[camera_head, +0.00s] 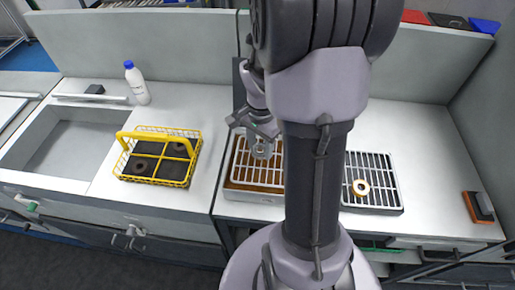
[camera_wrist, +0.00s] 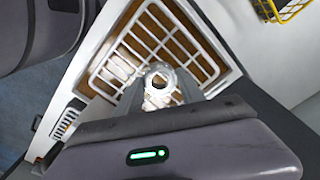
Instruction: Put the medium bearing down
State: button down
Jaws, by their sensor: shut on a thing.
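The medium bearing (camera_wrist: 158,77), a small pale metal ring, is held between the fingertips of my gripper (camera_wrist: 160,92). In the head view the bearing (camera_head: 262,151) shows at the tips of my gripper (camera_head: 261,146), over the white grid tray (camera_head: 232,184) with a brown inside. The wrist view also shows the white tray (camera_wrist: 115,65) behind the bearing. I cannot tell whether the bearing touches the grid. My arm hides the right part of the tray in the head view.
A black slotted rack (camera_head: 385,205) with a ring (camera_head: 361,187) on it lies right of my arm. A yellow basket (camera_head: 150,178) with dark round parts stands left. A white bottle (camera_head: 137,85), a sink (camera_head: 75,150) and an orange-black block (camera_head: 478,207) are farther out.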

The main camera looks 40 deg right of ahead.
aim_at(261, 149)
notch_tip(261, 149, down, 3)
jog(key=shift+r, duration=0.15)
jog(key=shift+b, duration=0.4)
jog(key=c, duration=0.7)
grip_release()
